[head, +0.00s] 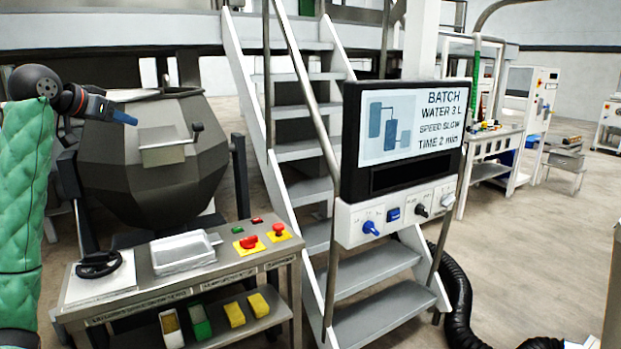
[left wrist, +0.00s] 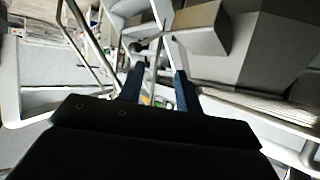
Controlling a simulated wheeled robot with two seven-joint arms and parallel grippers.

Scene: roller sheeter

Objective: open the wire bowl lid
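The mixer bowl (head: 150,175) is a large dark faceted drum at the left of the head view. Its rim and a thin bar, perhaps part of the wire lid (head: 168,90), show at the top; whether the lid is open or shut is unclear. My left gripper (head: 122,113) is in front of the bowl's upper left side, pointing right. In the left wrist view its two blue fingers (left wrist: 160,88) stand apart with nothing seen held between them. Pale bars run at the right of that view, but I cannot tell whether they belong to the lid. My right gripper is out of view.
A metal control table (head: 180,278) with red buttons and a white tray (head: 183,252) stands before the bowl. White stairs (head: 310,185) with handrails rise to its right. A batch display (head: 405,140) stands in front of the stairs. Open floor (head: 530,250) lies at the right.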

